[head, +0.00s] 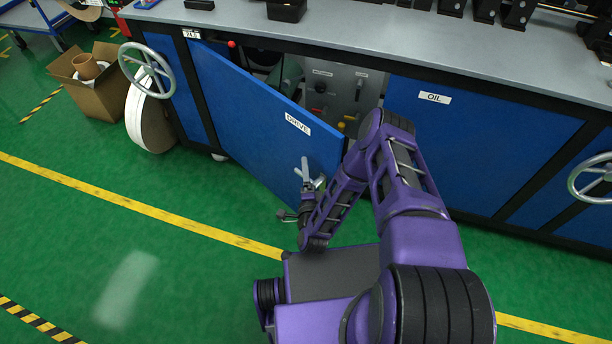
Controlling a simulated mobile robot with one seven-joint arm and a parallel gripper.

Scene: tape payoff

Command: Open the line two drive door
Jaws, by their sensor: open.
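The blue drive door (248,105), labelled DRIVE, stands partly open, hinged at its left side and swung out over the green floor. Behind it shows a grey panel (335,90) with switches, a dial and coloured knobs. A silvery lever handle (305,170) sits near the door's lower right edge. My gripper (289,216) is low by that edge, just below the handle. Its jaws are open, and no object shows between them. My arm hides part of the opening's right side, and whether the gripper touches the door cannot be told.
A blue OIL door (480,135) is closed on the right, with a handwheel (592,180) beyond it. Another handwheel (146,69), a white roll (148,118) and a cardboard box (92,90) stand at left. The floor (120,240) in front is clear.

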